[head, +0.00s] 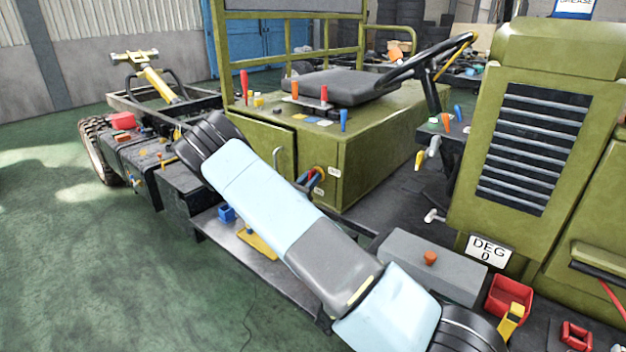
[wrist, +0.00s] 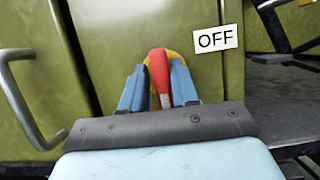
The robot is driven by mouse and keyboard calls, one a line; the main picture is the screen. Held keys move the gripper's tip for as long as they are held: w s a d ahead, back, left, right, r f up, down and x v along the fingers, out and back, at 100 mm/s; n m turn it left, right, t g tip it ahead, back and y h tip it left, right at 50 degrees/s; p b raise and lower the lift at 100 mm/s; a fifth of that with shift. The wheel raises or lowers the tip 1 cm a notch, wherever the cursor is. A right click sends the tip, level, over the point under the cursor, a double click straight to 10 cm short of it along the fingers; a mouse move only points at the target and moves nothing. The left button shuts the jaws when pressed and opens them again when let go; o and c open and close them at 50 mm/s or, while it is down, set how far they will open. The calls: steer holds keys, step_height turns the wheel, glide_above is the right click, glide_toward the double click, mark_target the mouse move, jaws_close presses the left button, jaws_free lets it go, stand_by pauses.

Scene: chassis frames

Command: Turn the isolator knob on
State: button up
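The isolator has a red knob handle (wrist: 158,75) over a yellow round plate (wrist: 177,62), on the olive-green side panel of the seat box. In the wrist view a white OFF label (wrist: 216,39) is up and right of it. In the head view the yellow plate (head: 320,172) shows partly, with two small white labels beside it. My gripper (wrist: 159,72) has one blue finger on each side of the red handle, very close to it. Whether both fingers press on the handle cannot be told. My gripper (head: 309,181) also shows at the panel in the head view.
A metal door handle (wrist: 25,105) is left of my gripper in the wrist view. The steering wheel (head: 425,60) and seat (head: 345,84) are above the box. A grey box with an orange knob (head: 430,258) and a red bin (head: 508,298) are at right.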

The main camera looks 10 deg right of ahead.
steer(key=shift+o, duration=1.4)
steer(key=v, duration=1.4)
steer(key=shift+d+f, duration=0.1)
steer(key=s+d+r+m+g+y, duration=0.7)
steer(key=s+d+r+m+g, duration=0.9)
steer(key=r, duration=0.3)
steer(key=s+a+r+m+t+y, duration=0.2)
steer(key=s+r+m+t+y, duration=0.2)
steer(key=s+r, duration=0.3)
steer(key=s+a+r+m+t+y, duration=0.3)
steer(key=s+r+y, duration=0.4)
steer(key=s, duration=1.1)
steer(key=shift+s+m+t, duration=0.15)
steer(key=shift+m+t, duration=0.55)
steer(key=shift+m, duration=0.3)
